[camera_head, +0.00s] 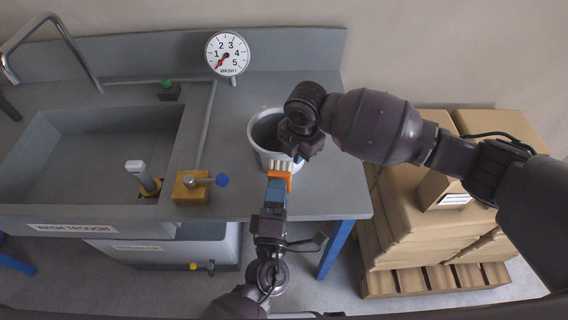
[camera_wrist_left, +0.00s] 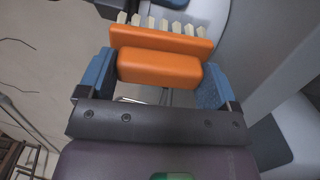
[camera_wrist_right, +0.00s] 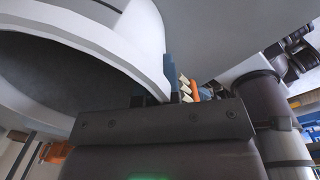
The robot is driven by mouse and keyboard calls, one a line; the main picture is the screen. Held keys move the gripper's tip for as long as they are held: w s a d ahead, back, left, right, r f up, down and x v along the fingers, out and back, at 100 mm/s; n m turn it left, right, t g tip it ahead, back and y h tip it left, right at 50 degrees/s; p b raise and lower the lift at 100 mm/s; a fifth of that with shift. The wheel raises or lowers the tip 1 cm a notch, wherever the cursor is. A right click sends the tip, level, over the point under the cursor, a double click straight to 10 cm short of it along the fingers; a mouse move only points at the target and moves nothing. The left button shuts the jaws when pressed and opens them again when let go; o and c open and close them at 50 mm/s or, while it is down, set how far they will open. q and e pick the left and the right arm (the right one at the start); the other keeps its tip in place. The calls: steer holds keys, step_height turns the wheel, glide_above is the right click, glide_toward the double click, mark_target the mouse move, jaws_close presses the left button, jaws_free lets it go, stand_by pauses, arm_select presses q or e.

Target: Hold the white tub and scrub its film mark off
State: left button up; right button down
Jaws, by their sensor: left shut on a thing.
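The white tub (camera_head: 262,132) stands upright on the grey worktop, its open top facing up. It also shows large in the right wrist view (camera_wrist_right: 148,38). My right gripper (camera_head: 299,158) reaches over the tub's right side, and its fingers are shut on the tub wall, one inside and one outside. My left gripper (camera_head: 275,188) is shut on an orange brush (camera_wrist_left: 160,66) with pale bristles. The bristles point at the near outer wall of the tub, touching or very close; I cannot tell which. I cannot make out the film mark.
The wash trough (camera_head: 75,160) lies to the left with a tap. A dial (camera_head: 227,53) stands behind. Stacked cartons (camera_head: 410,215) on a pallet fill the right.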

arm_select(q)
steer(key=shift+w, duration=0.4)
steer(key=shift+f, duration=0.1)
stand_by(0.3)
